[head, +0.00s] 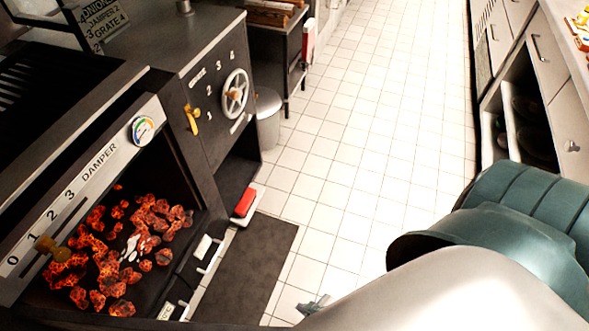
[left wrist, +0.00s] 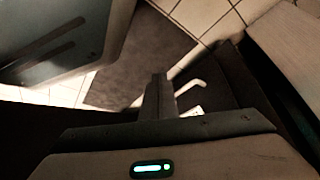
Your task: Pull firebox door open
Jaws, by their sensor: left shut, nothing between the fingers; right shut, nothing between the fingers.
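The firebox (head: 150,215) is at the left of the head view, with glowing orange coals showing in its opening. Low along its right side are pale handle bars (head: 207,262) and small white labels; I cannot tell exactly how the door stands. In the left wrist view, my left gripper (left wrist: 158,82) is shut and empty. A pale bent handle (left wrist: 190,84) lies just right of its fingertips, apparently not between them. The left gripper does not show in the head view. My right gripper (head: 312,305) is shut and empty over the floor, mostly hidden behind my arm.
A damper slider with a brown knob (head: 50,248) and a gauge (head: 143,130) sit above the coals. A wheel (head: 235,93) is on the cabinet behind. A dark mat (head: 252,270) lies in front. The tiled aisle (head: 350,130) is clear; a counter (head: 550,75) stands right.

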